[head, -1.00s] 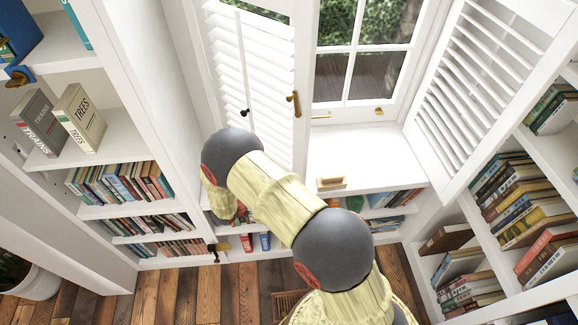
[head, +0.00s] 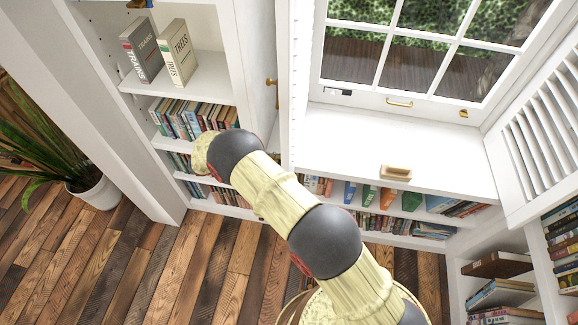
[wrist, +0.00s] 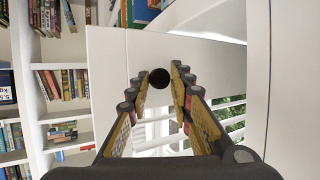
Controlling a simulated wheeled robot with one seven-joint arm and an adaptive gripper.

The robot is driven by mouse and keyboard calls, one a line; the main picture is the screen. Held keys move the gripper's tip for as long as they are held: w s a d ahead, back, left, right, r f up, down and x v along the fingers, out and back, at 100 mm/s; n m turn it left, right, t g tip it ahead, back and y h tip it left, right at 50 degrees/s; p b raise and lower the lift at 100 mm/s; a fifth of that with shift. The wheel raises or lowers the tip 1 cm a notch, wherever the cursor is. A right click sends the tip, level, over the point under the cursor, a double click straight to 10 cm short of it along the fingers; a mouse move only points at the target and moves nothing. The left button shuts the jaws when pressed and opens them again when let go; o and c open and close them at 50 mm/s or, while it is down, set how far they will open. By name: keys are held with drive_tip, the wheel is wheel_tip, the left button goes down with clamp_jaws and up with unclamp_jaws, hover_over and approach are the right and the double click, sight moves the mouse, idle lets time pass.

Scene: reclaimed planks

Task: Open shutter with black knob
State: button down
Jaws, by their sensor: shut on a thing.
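In the wrist view, the fingers of my gripper (wrist: 161,80) are closed in on a round black knob (wrist: 160,78) at their tips. Behind the knob is the shutter's white frame (wrist: 215,62), with white louvres lower down, partly covered by the fingers. In the head view, the white shutter (head: 292,95) appears nearly edge-on at the left side of the window, with a brass latch (head: 272,82) beside it. My gripper and the black knob are hidden there behind my arm.
A louvred shutter (head: 545,130) stands at the right of the window. A small wooden block (head: 396,172) sits on the white sill (head: 340,150). Bookshelves (head: 205,85) are at left, below and right. A potted plant (head: 98,192) stands on the plank floor (head: 130,260), which is open at left.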

drive_tip(key=shift+w+a+r, duration=0.3)
drive_tip(key=shift+w+a, duration=0.45)
drive_tip(key=shift+w, duration=0.15)
drive_tip(key=c, duration=2)
unclamp_jaws()
drive_tip(key=shift+c, duration=0.2)
drive_tip(key=shift+o, duration=1.2)
drive_tip(key=shift+w+d+f, duration=0.1)
drive_tip(key=shift+w+d, duration=0.15)
drive_tip(key=shift+o, duration=0.8)
drive_tip(key=shift+s, duration=0.1)
drive_tip(key=shift+s+a+f, duration=0.1)
drive_tip(key=shift+s+a, duration=0.05)
drive_tip(key=shift+s, duration=0.1)
drive_tip(key=v, duration=1.2)
